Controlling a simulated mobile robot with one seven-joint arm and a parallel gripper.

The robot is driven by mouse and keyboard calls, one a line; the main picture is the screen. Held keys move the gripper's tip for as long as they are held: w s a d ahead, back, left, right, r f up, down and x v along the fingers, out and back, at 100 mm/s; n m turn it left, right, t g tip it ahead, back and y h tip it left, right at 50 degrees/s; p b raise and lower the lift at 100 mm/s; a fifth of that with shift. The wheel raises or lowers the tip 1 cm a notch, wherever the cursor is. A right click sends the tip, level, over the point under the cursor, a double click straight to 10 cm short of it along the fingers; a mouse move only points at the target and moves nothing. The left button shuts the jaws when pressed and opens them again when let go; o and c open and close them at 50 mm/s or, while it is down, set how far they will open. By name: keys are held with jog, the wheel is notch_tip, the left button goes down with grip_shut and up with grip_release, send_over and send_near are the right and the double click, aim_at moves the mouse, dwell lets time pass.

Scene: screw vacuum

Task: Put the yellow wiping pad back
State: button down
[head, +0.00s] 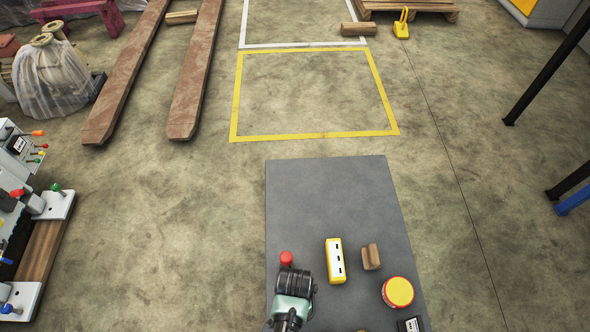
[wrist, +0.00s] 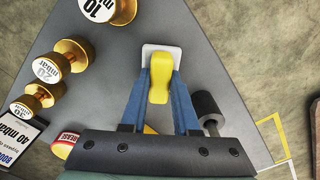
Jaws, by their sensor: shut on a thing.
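The yellow wiping pad (wrist: 158,84) shows in the wrist view as a yellow grip on a white base (wrist: 175,51). My gripper (wrist: 160,90) has its two blue fingers shut on the yellow grip, one on each side. The pad is over the grey surface (wrist: 215,60); I cannot tell whether its base touches that surface or hangs above it. In the head view my arm shows at the bottom edge, but the fingertips and the pad are not visible there.
The wrist view shows brass weights (wrist: 75,52) and a label card (wrist: 18,130). The surface's far part is clear.

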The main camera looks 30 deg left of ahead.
jog(key=c, duration=0.7)
grip_release()
jog(key=shift+o, duration=0.2)
notch_tip(320, 180, up, 12)
jog(key=p, duration=0.4)
